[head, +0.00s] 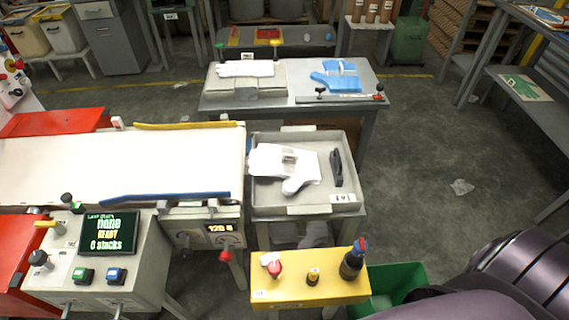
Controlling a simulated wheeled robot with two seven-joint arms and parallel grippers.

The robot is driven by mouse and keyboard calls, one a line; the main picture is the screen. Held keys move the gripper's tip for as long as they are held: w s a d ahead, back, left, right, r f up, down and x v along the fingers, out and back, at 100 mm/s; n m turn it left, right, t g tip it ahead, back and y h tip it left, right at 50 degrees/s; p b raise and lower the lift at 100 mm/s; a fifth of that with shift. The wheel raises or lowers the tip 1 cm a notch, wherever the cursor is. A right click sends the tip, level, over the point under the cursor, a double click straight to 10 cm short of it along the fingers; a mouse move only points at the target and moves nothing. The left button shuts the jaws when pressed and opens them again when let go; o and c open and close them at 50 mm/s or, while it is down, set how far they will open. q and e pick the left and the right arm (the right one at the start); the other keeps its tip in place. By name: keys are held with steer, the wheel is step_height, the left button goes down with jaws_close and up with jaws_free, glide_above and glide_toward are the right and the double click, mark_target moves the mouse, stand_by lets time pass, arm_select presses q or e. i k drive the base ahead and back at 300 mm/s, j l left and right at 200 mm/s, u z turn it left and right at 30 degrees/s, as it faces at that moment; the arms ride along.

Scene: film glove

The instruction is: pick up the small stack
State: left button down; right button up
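A small pile of white glove-shaped film (301,172) lies in the grey tray (262,203) right of the white conveyor, with a small pale block or clip on top. A dark, long tool (336,168) lies beside it at the tray's right. On the back table, a flat white glove stack (245,69) lies on a grey block, and blue gloves (337,80) lie on a grey plate. I cannot tell which of these is the small stack. Neither gripper shows; dark, smooth parts of my own body fill the lower right corner.
A yellow box (310,291) with knobs stands in front of the tray. A green bin (398,284) sits on the floor. The floor (430,160) right of the tables is mostly clear.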

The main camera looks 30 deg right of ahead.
mark_target(300, 167)
steer(key=z, duration=1.25)
steer(key=l+u, duration=0.35)
steer(key=k+j, duration=0.05)
steer(key=j, duration=0.05)
